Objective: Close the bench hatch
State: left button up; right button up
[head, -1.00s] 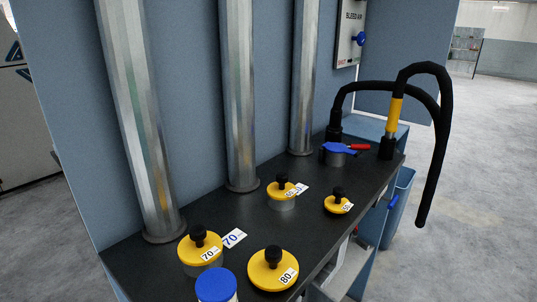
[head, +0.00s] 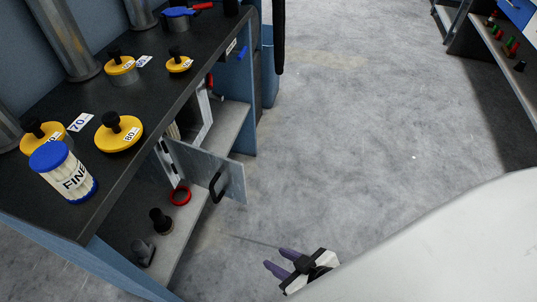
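The bench hatch (head: 200,168) is a grey panel with a black bar handle (head: 217,185). It stands open, swung out from the front of the dark-topped bench (head: 150,95) over the floor. My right gripper (head: 277,259) is at the bottom of the view, in front of the hatch and lower in the picture. Its two purple fingers are apart, with nothing between them. It does not touch the handle. My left gripper is not in view.
Below the benchtop, a shelf (head: 185,215) holds a red ring (head: 180,195) and small black fittings (head: 160,220). A blue-lidded FINE jar (head: 65,170) and yellow-capped lids (head: 119,132) stand on the bench. Open floor (head: 340,140) lies to the right.

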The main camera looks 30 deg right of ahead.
aim_at(222, 176)
jog(key=z, duration=1.25)
jog(key=k, duration=0.3)
jog(key=u, duration=1)
jog(key=i, duration=0.4)
jog(key=z, duration=1.55)
jog(key=k, duration=0.65)
jog(key=u, duration=1.5)
